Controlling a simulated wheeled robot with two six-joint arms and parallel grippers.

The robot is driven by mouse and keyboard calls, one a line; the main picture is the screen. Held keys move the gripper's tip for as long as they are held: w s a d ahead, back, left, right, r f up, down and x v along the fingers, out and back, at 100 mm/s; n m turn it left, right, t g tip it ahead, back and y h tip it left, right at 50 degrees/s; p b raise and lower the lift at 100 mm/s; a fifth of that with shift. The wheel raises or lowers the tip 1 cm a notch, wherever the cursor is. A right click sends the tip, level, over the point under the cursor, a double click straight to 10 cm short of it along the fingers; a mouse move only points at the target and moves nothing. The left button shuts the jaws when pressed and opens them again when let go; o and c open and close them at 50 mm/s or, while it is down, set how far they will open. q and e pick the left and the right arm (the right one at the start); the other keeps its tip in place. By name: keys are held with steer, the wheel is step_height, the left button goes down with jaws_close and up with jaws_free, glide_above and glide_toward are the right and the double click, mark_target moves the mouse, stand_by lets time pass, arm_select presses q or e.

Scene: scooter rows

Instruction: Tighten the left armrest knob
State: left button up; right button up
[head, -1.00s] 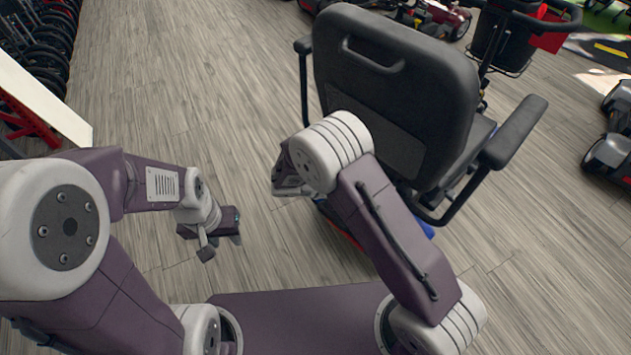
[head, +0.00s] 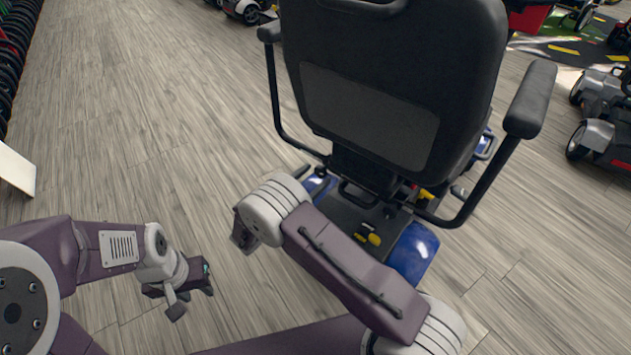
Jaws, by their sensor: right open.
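A scooter seat with a black backrest (head: 395,75) is seen from behind above a blue scooter body (head: 413,253). Its left armrest (head: 270,32) is at the backrest's left side, on a black bent tube (head: 274,100). I cannot make out the armrest knob. My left gripper (head: 192,298) is low at the left, over the floor, its fingers apart and empty, well clear of the scooter. My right gripper (head: 241,236) is left of and below the seat, mostly hidden by its own wrist. It is open and touches nothing that I can see.
The right armrest (head: 531,98) juts out at the right. Yellow parts (head: 370,238) show under the seat. Other scooters (head: 603,120) stand at the far right, and wheels (head: 14,50) line the far left. The floor left of the scooter is free.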

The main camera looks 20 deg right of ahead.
steer(key=shift+w+d, duration=0.35)
steer(key=shift+d, duration=0.15)
jaws_close()
